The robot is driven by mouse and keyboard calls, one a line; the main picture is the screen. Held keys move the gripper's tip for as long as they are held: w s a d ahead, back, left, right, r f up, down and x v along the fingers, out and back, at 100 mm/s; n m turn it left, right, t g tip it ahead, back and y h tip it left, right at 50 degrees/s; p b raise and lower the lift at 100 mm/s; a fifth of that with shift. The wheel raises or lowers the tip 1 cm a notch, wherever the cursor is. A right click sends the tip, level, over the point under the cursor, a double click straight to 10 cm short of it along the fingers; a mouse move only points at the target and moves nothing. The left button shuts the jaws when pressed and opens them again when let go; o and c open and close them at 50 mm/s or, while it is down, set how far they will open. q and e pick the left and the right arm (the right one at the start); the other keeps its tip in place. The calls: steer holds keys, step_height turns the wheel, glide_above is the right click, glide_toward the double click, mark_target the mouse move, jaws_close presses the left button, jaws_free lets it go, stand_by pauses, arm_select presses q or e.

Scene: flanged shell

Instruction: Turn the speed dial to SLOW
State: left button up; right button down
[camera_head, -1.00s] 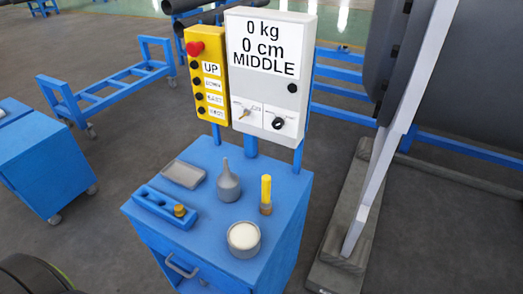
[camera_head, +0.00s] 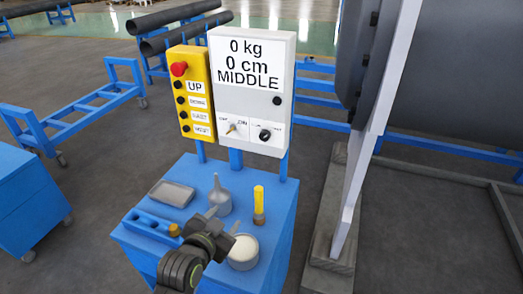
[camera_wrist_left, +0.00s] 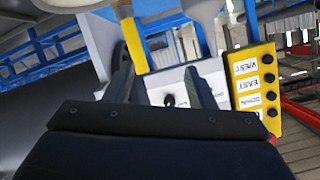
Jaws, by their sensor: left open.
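The grey-white control box (camera_head: 250,90) stands upright behind the blue cabinet, and its display reads "0 kg, 0 cm, MIDDLE". Two dials sit on its lower panels: a left one with a light pointer (camera_head: 232,127) and a right black knob (camera_head: 265,135). Their labels are too small to read surely, so I cannot confirm which is the speed dial. My left gripper (camera_head: 224,221) is open and empty over the cabinet's front, below and apart from the dials. In the left wrist view its spread fingers (camera_wrist_left: 162,65) frame a dark knob (camera_wrist_left: 169,100). My right gripper is out of view.
A yellow button pendant (camera_head: 190,95) hangs left of the box. On the cabinet top (camera_head: 275,215) stand a grey funnel-like can (camera_head: 219,200), a yellow-handled tool (camera_head: 258,205), a round pot (camera_head: 243,255) and a tray (camera_head: 171,194). A white upright (camera_head: 375,150) rises at right.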

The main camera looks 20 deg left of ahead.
arm_select(q)
steer(key=w+d+r+m+t, duration=0.25)
steer(key=w+r+t, duration=0.2)
steer(key=r, duration=0.55)
steer(key=p, duration=0.4)
glide_toward(264, 137)
steer(key=shift+n+h, duration=0.3)
steer(key=shift+n, duration=0.05)
steer(key=w, duration=0.7)
steer(key=shift+w+a+r, duration=0.1)
steer(key=shift+w, duration=0.9)
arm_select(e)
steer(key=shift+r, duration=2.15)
arm_select(q)
steer(key=c, duration=1)
